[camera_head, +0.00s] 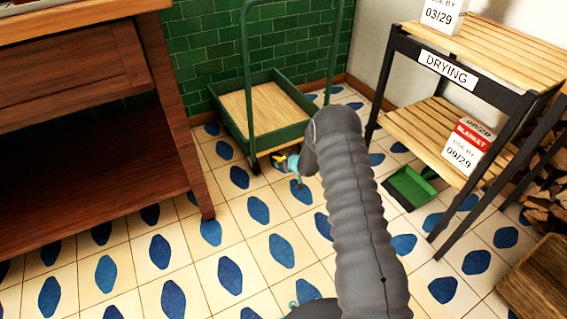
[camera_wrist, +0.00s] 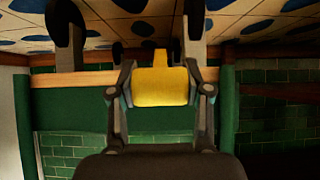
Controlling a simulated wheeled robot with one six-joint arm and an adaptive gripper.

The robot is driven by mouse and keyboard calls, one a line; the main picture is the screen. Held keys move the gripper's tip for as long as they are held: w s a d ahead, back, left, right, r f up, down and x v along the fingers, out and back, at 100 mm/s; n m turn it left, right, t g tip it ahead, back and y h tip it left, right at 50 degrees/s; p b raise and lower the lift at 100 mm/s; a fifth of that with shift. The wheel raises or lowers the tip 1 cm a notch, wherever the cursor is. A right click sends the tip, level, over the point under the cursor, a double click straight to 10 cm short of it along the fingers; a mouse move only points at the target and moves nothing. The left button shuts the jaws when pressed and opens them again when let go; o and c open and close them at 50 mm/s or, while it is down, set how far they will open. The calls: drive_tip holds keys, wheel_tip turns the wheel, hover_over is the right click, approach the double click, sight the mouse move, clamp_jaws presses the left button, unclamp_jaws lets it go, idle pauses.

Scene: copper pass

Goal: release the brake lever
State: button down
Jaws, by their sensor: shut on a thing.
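The brake lever is a small yellow piece (camera_wrist: 161,86) low on the green cart (camera_head: 222,124), at its near edge just above the floor. In the head view it is a tiny yellow spot (camera_head: 279,158) beside the cart's front wheel. My gripper (camera_head: 287,162) reaches down to it, partly hidden behind my grey arm. In the wrist view, which appears upside down, the fingers of my gripper (camera_wrist: 160,72) stand on both sides of the yellow lever and are shut on it. The exact tilt of the lever is hard to tell.
Black wheels (camera_wrist: 66,22) of the cart are close by the fingers. A wooden table (camera_head: 190,150) stands at left. A drying rack (camera_head: 480,90) with labelled boxes stands at right, with a green dustpan (camera_head: 410,188) beneath. Tiled floor (camera_head: 140,260) in front is clear.

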drive_tip(key=c, duration=0.7)
unclamp_jaws()
drive_tip(key=shift+w+r, duration=0.25)
drive_tip(key=shift+r, duration=0.15)
drive_tip(key=shift+o, duration=1.1)
drive_tip(key=shift+s+f, duration=0.1)
drive_tip(key=shift+f, duration=0.1)
drive_tip(key=shift+s, duration=0.15)
drive_tip(key=v, duration=1.2)
